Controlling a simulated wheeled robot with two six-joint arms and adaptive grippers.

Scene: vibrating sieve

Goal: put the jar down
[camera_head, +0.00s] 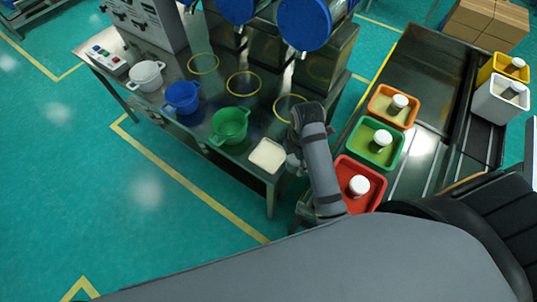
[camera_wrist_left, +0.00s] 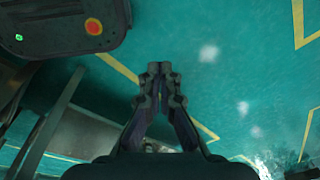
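My right arm reaches over the front right corner of the steel table (camera_head: 165,62). Its gripper (camera_head: 293,158) is low beside a cream square tray (camera_head: 267,155). A small pale patch shows at the gripper, but I cannot tell whether it is a jar in the fingers. White-lidded jars stand in the orange bin (camera_head: 374,113), green bin (camera_head: 362,152) and red bin (camera_head: 372,200) to the right. My left gripper (camera_wrist_left: 160,82) shows in the left wrist view with its fingertips together and nothing between them, above the floor.
White (camera_head: 146,76), blue (camera_head: 182,97) and green (camera_head: 229,125) pots line the table's front edge. Yellow rings (camera_head: 243,84) mark the tabletop behind them. Yellow (camera_head: 492,70) and white (camera_head: 490,103) bins with jars stand at far right. Cardboard boxes (camera_head: 487,22) are behind.

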